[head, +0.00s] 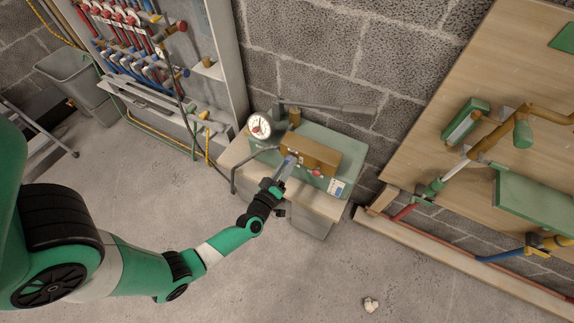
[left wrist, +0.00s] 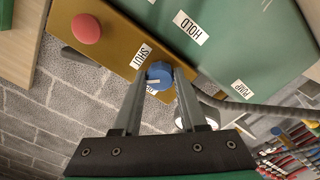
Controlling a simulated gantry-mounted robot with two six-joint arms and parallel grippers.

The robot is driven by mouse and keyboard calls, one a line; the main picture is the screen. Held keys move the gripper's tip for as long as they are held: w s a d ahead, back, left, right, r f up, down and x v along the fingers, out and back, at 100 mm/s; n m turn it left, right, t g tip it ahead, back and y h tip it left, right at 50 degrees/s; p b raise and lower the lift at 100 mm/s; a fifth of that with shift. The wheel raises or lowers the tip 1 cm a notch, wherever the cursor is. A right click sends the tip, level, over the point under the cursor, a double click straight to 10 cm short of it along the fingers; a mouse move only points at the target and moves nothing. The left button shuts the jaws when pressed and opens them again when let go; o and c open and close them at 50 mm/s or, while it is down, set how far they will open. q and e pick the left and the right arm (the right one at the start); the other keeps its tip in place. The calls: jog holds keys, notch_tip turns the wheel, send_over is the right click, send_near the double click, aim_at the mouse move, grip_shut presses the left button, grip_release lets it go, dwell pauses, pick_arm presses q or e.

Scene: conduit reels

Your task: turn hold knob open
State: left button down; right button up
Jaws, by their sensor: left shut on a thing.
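The hold knob (left wrist: 160,75) is a small blue knob with a white mark, on the side of a brown block (left wrist: 112,35). In the head view this brown block (head: 312,151) sits on a green pump unit on a bench. My left gripper (head: 286,168) reaches the block's front left, its fingers on either side of the blue knob and shut on it. A "SHUT" label (left wrist: 141,56) is beside the knob; another label below it is mostly hidden by the fingers. A "HOLD" label (left wrist: 187,27) is on the green surface. My right gripper is not in view.
A red knob (left wrist: 86,28) is on the same block, apart from my fingers. A dark hose (left wrist: 258,108) runs nearby. The floor in front is mostly clear.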

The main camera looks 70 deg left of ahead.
pick_arm(q)
jog(key=shift+n+b, duration=0.9)
jog(key=shift+n, duration=3.8)
jog(key=shift+c, duration=2.2)
grip_release()
jog(key=p+v, duration=0.3)
jog(key=v, duration=0.8)
jog(key=shift+s+d+p, duration=0.2)
jog(key=shift+s+p, duration=0.05)
jog(key=shift+p, duration=0.1)
